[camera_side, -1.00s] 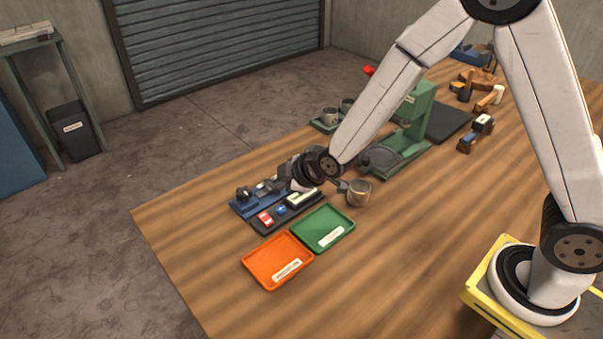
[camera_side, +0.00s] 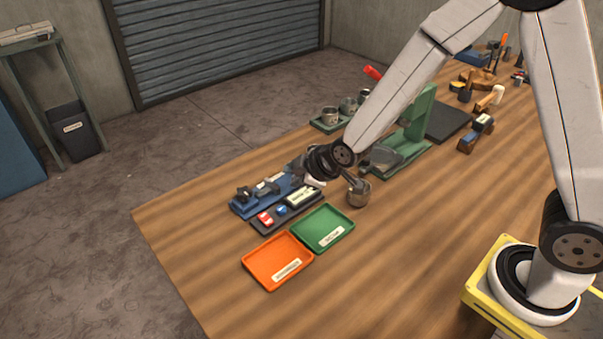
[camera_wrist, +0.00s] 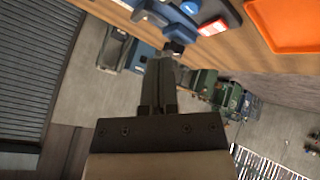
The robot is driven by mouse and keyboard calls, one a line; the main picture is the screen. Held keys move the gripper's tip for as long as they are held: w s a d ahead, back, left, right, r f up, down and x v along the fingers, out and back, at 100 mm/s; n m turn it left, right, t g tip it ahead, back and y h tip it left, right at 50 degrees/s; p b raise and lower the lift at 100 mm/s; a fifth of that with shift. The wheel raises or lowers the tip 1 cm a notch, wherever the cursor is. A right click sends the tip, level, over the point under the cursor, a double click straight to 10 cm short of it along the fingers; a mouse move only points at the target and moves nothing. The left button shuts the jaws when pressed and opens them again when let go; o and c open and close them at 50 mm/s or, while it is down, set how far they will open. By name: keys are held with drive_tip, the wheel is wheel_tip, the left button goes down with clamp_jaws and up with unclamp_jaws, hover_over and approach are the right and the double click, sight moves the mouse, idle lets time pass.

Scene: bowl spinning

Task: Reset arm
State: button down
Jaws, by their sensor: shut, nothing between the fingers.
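My gripper (camera_side: 360,184) is at the end of the white arm, low over the left part of the wooden bench. The wrist is tilted, so the bench shows along the top of that view.
An orange tray (camera_side: 262,268) and a green tray (camera_side: 318,240) lie at the front left. A dark tray with small items (camera_side: 265,226) and a blue fixture (camera_side: 243,207) lie behind them. A green stand (camera_side: 416,118) rises to the right. The front bench is clear.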

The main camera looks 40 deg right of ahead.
drive_tip(key=s+d+r+m+g, duration=0.1)
drive_tip(key=s+d+m, duration=0.3)
drive_tip(key=s, duration=0.4)
drive_tip(key=s+d+r+m+g+h, duration=0.1)
drive_tip(key=s+d+m+g, duration=0.3)
drive_tip(key=s, duration=0.4)
drive_tip(key=shift+s+d+r+m, duration=0.25)
drive_tip(key=shift+d+r+m, duration=0.25)
drive_tip(key=shift+r+m, duration=0.15)
